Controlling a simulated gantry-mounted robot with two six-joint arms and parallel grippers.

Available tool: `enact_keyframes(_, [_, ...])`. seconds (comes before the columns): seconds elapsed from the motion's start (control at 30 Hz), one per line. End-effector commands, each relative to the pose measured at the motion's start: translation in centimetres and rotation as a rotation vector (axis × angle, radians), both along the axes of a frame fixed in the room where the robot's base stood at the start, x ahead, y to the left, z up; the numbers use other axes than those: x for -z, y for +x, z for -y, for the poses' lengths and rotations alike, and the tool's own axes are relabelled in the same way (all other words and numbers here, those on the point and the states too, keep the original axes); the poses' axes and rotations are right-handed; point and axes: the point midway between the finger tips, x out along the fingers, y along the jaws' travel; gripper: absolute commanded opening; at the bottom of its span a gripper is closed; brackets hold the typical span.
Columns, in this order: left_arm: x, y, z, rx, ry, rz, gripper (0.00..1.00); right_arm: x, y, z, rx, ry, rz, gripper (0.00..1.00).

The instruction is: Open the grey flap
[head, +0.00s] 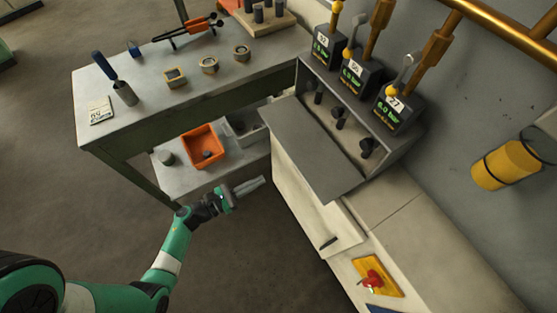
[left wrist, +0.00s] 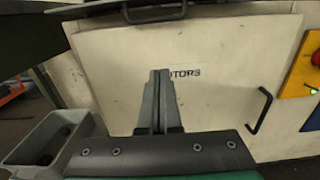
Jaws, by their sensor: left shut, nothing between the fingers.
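The grey flap (head: 312,150) sticks out from the front of a grey box (head: 395,155) in the head view. It lies folded out, roughly flat, and the box front is uncovered with several black knobs inside. At the top of the left wrist view a dark handle bar (left wrist: 155,13) shows on a grey edge that looks like the flap's. My left gripper (head: 262,183) is shut and empty, left of the flap and apart from it. In the left wrist view its fingers (left wrist: 159,80) point at the pale cabinet door with dark lettering. My right gripper is not in view.
The pale cabinet door (left wrist: 210,50) below the flap has a black handle (left wrist: 261,110). A red switch on a yellow plate (head: 377,278) is beside it. A workbench (head: 125,140) with an orange bin (head: 202,146) on its lower shelf stands left. Open floor lies between.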

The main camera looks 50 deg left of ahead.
Motion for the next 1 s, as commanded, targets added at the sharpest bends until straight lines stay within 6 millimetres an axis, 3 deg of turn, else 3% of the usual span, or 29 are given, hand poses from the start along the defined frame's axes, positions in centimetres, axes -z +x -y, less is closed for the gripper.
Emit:
enact_keyframes(0.4, [0.1, 8.7, 1.5, 0.004, 0.000, 0.003, 0.00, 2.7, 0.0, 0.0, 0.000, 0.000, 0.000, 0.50])
enact_keyframes(0.47, [-1.9, 8.7, 1.4, 0.000, 0.001, 0.002, 0.00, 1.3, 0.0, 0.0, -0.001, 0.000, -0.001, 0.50])
enact_keyframes(0.6, [-3.5, 9.1, 1.5, 0.000, -0.001, 0.002, 0.00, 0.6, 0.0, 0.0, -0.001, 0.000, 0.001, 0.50])
enact_keyframes(1.0, [-4.0, 9.2, 1.5, -0.002, -0.003, 0.000, 0.00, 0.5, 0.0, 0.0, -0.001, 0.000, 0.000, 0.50])
